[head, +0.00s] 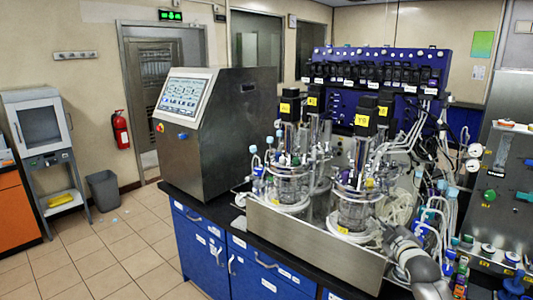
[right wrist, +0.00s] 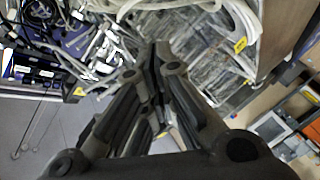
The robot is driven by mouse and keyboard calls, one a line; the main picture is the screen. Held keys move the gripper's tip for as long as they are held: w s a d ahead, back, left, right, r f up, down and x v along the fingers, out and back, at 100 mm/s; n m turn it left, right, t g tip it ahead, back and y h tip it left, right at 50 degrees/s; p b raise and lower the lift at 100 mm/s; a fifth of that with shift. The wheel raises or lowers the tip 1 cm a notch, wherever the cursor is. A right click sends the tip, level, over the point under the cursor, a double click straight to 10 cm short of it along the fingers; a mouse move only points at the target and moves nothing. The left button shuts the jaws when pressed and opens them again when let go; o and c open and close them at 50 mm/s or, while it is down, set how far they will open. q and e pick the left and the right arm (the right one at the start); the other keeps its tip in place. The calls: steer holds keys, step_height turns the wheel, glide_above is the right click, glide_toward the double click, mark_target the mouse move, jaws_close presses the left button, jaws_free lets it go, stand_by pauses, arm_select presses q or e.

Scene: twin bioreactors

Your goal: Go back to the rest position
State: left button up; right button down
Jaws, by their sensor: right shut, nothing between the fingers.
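My right gripper (right wrist: 158,62) is shut and empty in the right wrist view, its dark fingers meeting in front of tubing and metal parts. In the head view my right arm comes in at the lower right, its end by the front bioreactor, and the fingers are hard to make out among the tubes. Two glass bioreactors, the left one (head: 288,183) and the right one (head: 355,212), stand upright in a steel tray (head: 300,238). My left gripper is not in view.
A control cabinet with a screen (head: 184,97) stands left of the tray on the black-topped blue bench (head: 205,245). Loose white hoses and small bottles crowd the right side. A grey bin (head: 104,190) and a red extinguisher (head: 120,130) are at the left.

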step_height(320, 180, up, 6)
steer(key=m+t, duration=0.3)
steer(key=m, duration=0.3)
steer(key=s+a+f+g+b, duration=0.1)
steer(key=s+f+g, duration=0.15)
steer(key=f, duration=1.05)
steer(key=s+a+f+m+g+b, duration=0.15)
steer(key=s+f, duration=0.25)
steer(key=f, duration=0.8)
steer(key=s+a+f+n+g+b, duration=0.15)
steer(key=s+f, duration=0.25)
steer(key=f, duration=0.9)
steer(key=s+a+f+m+g+b, duration=0.1)
steer(key=s+f+g, duration=0.2)
steer(key=s+f, duration=0.8)
steer(key=s+a+f+g+b, duration=0.1)
steer(key=s+a+f+g, duration=0.15)
steer(key=s+f, duration=0.9)
steer(key=s+a+f+g+b, duration=0.1)
steer(key=s+f+g, duration=0.1)
steer(key=s+f, duration=0.4)
steer(key=s+a+f+g+b, duration=0.1)
steer(key=s+f, duration=0.4)
steer(key=s, duration=1.2)
steer(key=s+a+f+g+y+b, duration=0.1)
steer(key=s+f+g, duration=0.3)
steer(key=s, duration=0.8)
step_height(320, 180, down, 3)
steer(key=shift+a+r, duration=0.15)
steer(key=shift+a, duration=0.65)
